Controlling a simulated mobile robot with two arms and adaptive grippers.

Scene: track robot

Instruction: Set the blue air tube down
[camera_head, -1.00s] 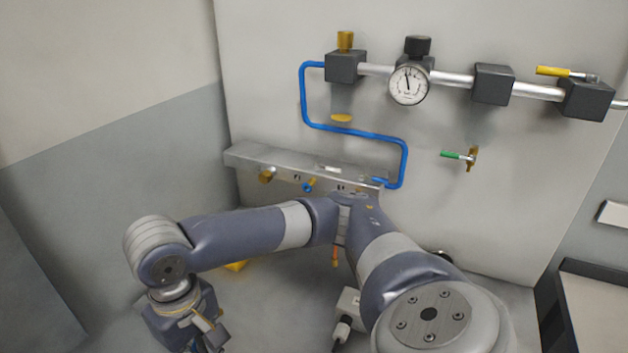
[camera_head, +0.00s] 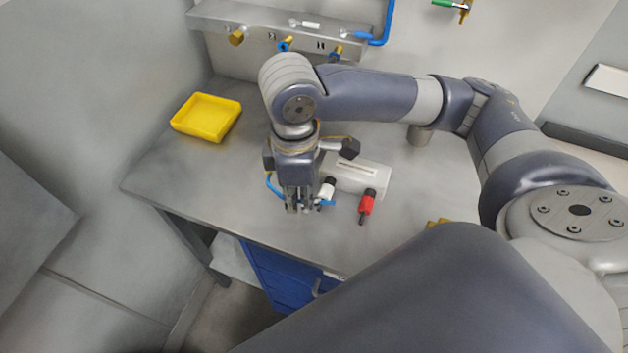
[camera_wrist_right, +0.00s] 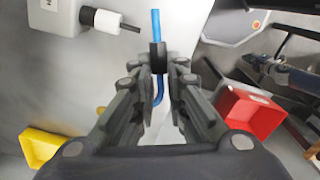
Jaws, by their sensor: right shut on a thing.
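My right gripper (camera_head: 299,208) points down over the grey workbench, shut on the blue air tube (camera_head: 271,184). The thin tube shows on both sides of the fingers in the head view. In the right wrist view, the blue air tube (camera_wrist_right: 156,22) runs up from between the fingertips (camera_wrist_right: 159,75), with a black sleeve around it and a curved length below. The fingers hide part of it. I cannot tell whether the tube touches the bench. My left gripper is not in view.
A white box (camera_head: 362,174) with a white-and-black connector and a red connector (camera_head: 367,203) lies right of the gripper. A yellow tray (camera_head: 206,117) sits at the bench's back left. The bench (camera_head: 190,185) between tray and gripper is clear. The wrist view shows a red bin (camera_wrist_right: 252,110).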

